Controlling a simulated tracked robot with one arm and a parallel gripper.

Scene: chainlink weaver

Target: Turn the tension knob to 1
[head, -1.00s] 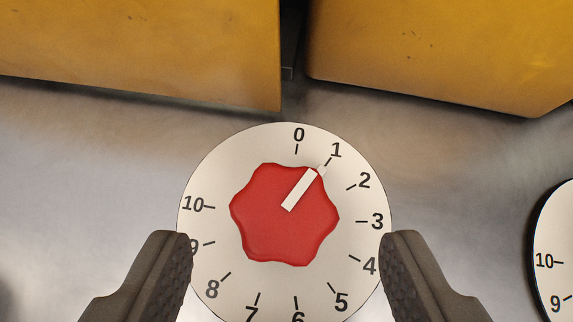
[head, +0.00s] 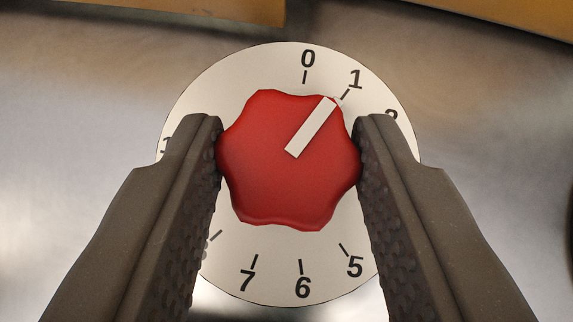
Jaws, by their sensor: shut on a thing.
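The red tension knob (head: 285,185) sits in the middle of a round cream dial (head: 300,262) with black numbers. Its white pointer bar (head: 312,127) points up and right, at the mark by the 1. My gripper (head: 289,145) is shut on the knob, one dark ridged finger at its left side and one at its right. The fingers hide most of the numbers at the dial's left and right sides; the 2 shows only in part.
The dial is on a grey metal surface (head: 80,110). Yellow blocks (head: 215,8) show along the top edge, left and right. A dark edge shows at the far right. The metal beside the dial is clear.

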